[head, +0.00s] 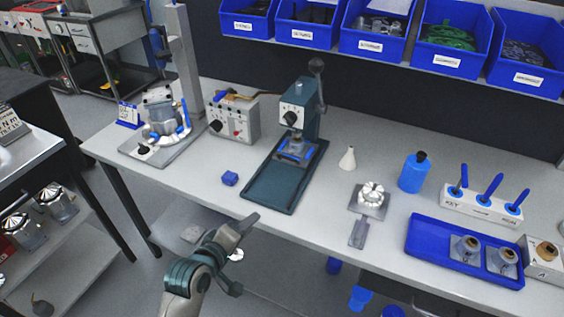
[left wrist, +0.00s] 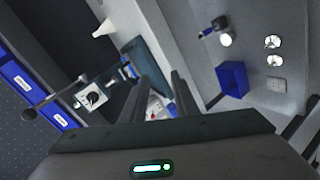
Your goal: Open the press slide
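The press (head: 300,108) stands at the back middle of the bench, with a black knob and an upright ball-ended lever (head: 318,88). Its slide (head: 295,149), edged in blue, sits under the press head at the back of the long dark green base (head: 268,188). The front of the base is bare. In the left wrist view the press (left wrist: 93,97) is partly hidden and its ball lever (left wrist: 30,113) points left. My left gripper (head: 242,248) is in front of the bench edge, apart from the press. In the left wrist view its fingers (left wrist: 167,85) are apart and hold nothing visible. My right gripper is out of view.
A grey control box (head: 233,118) stands left of the press. A white cone (head: 347,158) and a metal fixture (head: 372,195) are on the right. A blue tray (head: 425,240) with parts lies farther right. Blue bins hang behind.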

